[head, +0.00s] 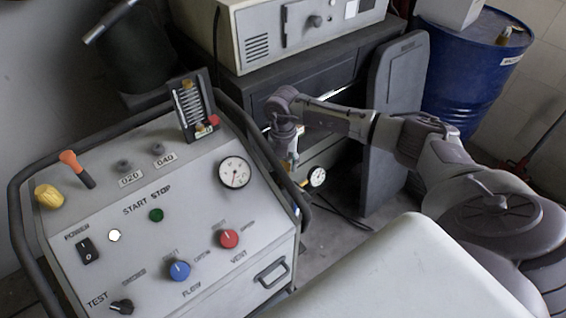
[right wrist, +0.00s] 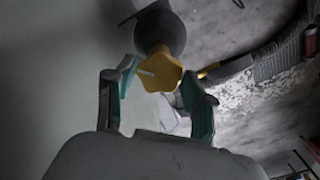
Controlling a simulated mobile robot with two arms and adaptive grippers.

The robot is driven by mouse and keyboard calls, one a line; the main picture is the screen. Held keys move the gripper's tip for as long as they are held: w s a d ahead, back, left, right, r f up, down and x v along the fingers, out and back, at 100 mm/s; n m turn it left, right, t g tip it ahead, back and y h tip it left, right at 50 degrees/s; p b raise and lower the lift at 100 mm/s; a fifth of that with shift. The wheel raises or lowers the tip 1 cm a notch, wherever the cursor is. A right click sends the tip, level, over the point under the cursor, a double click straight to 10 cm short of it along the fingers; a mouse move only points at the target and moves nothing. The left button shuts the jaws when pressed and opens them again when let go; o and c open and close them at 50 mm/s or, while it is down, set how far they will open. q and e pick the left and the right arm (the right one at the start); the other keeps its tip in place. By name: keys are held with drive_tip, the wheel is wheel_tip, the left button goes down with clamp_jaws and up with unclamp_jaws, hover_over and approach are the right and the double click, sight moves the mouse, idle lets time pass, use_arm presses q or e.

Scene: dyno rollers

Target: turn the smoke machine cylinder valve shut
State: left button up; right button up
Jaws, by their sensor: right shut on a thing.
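The yellow star-shaped valve knob (right wrist: 160,70) shows in the right wrist view, in front of a dark rounded body that looks like the cylinder's top (right wrist: 160,32). My right gripper (right wrist: 158,78) has a finger on each side of the knob and is shut on it. In the head view my right gripper (head: 291,158) points down beside the smoke machine's panel (head: 120,225), and the knob is hidden there. A small round gauge (head: 317,177) with a brass fitting is just below it. My left gripper is not in view.
The panel carries a dial (head: 234,173), a red knob (head: 229,238), a blue knob (head: 179,270) and a black rail (head: 130,117). A dark cabinet (head: 285,75) with a beige device (head: 300,30) stands behind. A blue drum (head: 470,75) is at the back right.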

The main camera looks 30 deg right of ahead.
drive_tip(key=shift+m, duration=0.4)
drive_tip(key=m+p, duration=0.2)
drive_tip(key=m, duration=0.1)
drive_tip(key=shift+r+m, duration=0.15)
drive_tip(key=shift+m, duration=0.25)
drive_tip(key=shift+m+p, duration=0.95)
drive_tip(key=shift+m, duration=1.35)
drive_tip(key=o, duration=1.1)
drive_tip(key=shift+o, duration=0.2)
wheel_tip(320, 180, up, 12)
drive_tip(key=shift+f, duration=0.2)
